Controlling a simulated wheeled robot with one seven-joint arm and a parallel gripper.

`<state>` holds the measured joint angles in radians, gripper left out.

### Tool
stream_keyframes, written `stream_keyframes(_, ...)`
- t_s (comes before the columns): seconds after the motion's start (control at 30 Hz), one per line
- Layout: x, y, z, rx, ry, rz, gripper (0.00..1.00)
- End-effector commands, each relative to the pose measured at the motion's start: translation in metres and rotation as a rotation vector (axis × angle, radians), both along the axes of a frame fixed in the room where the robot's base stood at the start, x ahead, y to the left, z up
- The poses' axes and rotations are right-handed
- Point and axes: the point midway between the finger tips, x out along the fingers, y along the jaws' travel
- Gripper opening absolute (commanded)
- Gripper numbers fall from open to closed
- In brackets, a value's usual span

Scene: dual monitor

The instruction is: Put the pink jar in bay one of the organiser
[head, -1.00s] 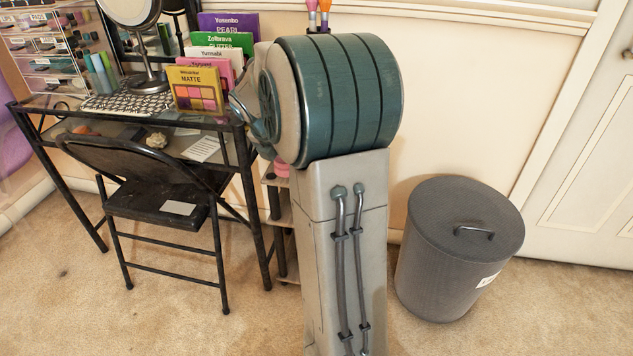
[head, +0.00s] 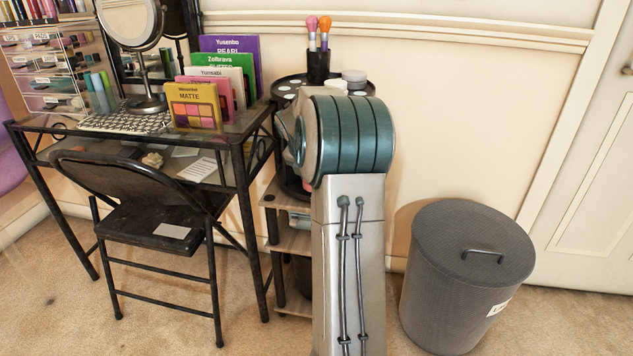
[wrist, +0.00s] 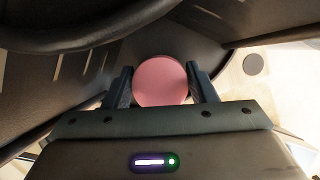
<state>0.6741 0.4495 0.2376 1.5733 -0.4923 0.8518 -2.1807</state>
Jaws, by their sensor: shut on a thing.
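The pink jar (wrist: 161,82) shows in the wrist view as a round pink disc between the two dark fingers. My gripper (wrist: 160,68) is shut on it. In the head view my arm hides both the gripper and the jar. A black round tiered stand (head: 283,88) stands behind my arm, with a brush cup and small pots on top; its lower part is mostly hidden. A clear organiser (head: 52,65) with labelled drawers is at the back left of the desk. I cannot tell which of them is the task's organiser, and no bay number is readable.
The glass desk (head: 245,125) holds a mirror (head: 130,25) and a rack of palettes (head: 192,105). A black folding chair (head: 150,205) stands in front. A shelf unit (head: 292,240) is beside the desk, a grey bin (head: 465,275) at right. Dark surfaces surround the jar closely in the wrist view.

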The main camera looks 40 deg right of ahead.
Motion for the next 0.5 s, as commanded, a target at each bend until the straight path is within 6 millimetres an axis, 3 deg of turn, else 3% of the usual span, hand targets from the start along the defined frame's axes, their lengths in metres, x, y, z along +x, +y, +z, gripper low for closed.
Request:
stream_keyframes(0.1,0.0051,-0.0122,-0.0172,0.001,0.0,-0.003,0.28)
stream_keyframes(0.47,0.0059,-0.0141,-0.0172,0.0,0.0,-0.001,0.28)
stream_keyframes(0.5,0.0059,-0.0142,-0.0181,0.0,0.0,-0.001,0.54)
